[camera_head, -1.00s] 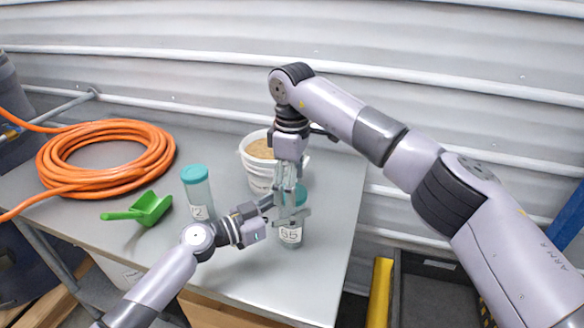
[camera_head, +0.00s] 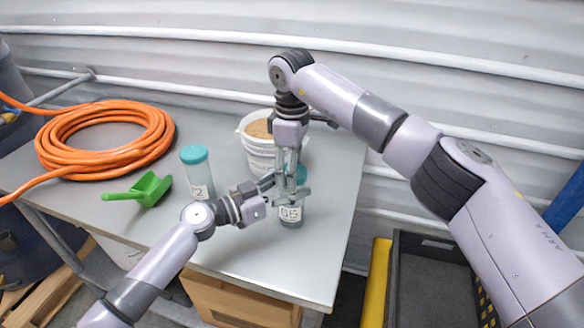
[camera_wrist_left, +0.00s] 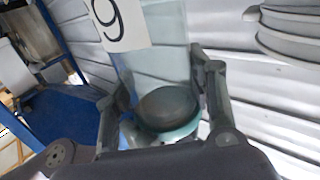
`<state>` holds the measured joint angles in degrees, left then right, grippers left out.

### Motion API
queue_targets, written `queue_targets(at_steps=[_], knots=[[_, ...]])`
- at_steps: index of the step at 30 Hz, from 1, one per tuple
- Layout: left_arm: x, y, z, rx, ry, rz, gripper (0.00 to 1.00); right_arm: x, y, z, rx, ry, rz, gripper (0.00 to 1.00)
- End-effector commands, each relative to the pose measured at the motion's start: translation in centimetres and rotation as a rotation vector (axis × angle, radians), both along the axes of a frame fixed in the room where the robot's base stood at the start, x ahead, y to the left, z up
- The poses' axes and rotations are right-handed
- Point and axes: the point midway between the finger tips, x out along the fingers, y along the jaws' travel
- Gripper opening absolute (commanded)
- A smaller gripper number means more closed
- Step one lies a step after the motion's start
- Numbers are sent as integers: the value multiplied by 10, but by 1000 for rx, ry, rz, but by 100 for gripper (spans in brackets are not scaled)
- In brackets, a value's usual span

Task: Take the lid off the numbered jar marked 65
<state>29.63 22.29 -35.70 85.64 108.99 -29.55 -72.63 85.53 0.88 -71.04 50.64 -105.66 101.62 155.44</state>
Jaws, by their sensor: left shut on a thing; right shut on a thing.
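The jar marked 65 (camera_head: 291,214) is clear with a white label and stands upright at the table's front right. Its teal lid (camera_head: 301,173) shows behind the fingers; I cannot tell whether it is still seated. My left gripper (camera_head: 287,198) comes in from the left, shut on the jar's upper body. My right gripper (camera_head: 291,180) reaches down from above, shut on the lid, with its fingertips partly hidden. In the left wrist view, my left gripper (camera_wrist_left: 165,100) has its fingers either side of the clear jar (camera_wrist_left: 160,50), whose label is partly cut off.
Another teal-lidded jar (camera_head: 200,178), its label partly hidden, stands to the left. A white bucket of tan material (camera_head: 258,150) is close behind my right gripper. A green scoop (camera_head: 147,189) and an orange hose coil (camera_head: 105,140) lie further left. The table's right edge is near.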

Motion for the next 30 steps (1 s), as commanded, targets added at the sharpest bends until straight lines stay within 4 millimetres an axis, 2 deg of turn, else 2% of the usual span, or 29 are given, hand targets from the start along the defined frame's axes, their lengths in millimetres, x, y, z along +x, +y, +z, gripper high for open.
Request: queue_targets(at_steps=[7, 10, 13, 30], knots=[[0, 0, 0, -1, 1, -1, 0, 0, 0, 0, 0, -1, 0, 23], [0, 0, 0, -1, 1, -1, 0, 0, 0, 0, 0, -1, 14, 23], [0, 0, 0, -1, 1, -1, 0, 0, 0, 0, -1, -1, 99, 23], [0, 0, 0, -1, 1, -1, 0, 1, -1, 1, -1, -2, 1161, 23]])
